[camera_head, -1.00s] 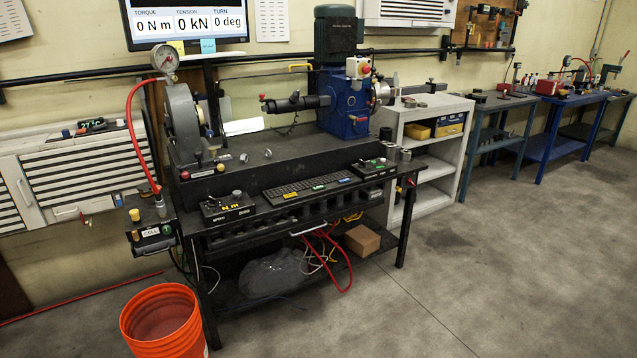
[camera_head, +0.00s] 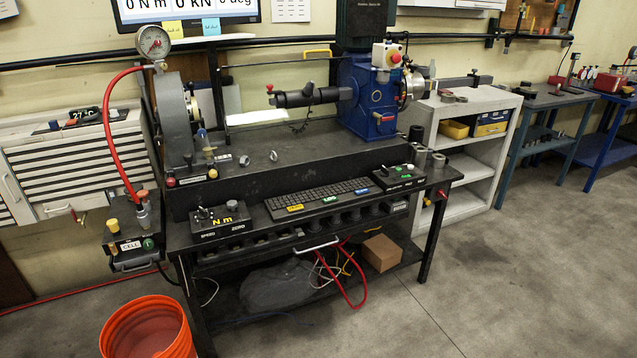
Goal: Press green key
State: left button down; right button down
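A black keyboard (camera_head: 318,198) lies along the front of the bench top. A green key (camera_head: 330,199) with white lettering, which seems to read LOG, sits on its front edge. A yellow key (camera_head: 295,208) is to its left and a blue key (camera_head: 362,190) to its right. Nothing covers the green key. Neither of my grippers is in view.
A control box (camera_head: 220,217) stands left of the keyboard and another box (camera_head: 400,178) right of it. A CELL box (camera_head: 133,249) juts out at the bench's left end. An orange bucket (camera_head: 148,330) stands on the floor front left. Floor at right is clear.

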aim_at(328, 200)
jog(key=i+l+u, duration=0.25)
jog(key=i+l, duration=0.3)
jog(key=i+l+u, duration=0.2)
jog(key=i+l, duration=0.45)
jog(key=i+l+u, duration=0.25)
jog(key=i+l, duration=0.3)
jog(key=l, duration=0.2)
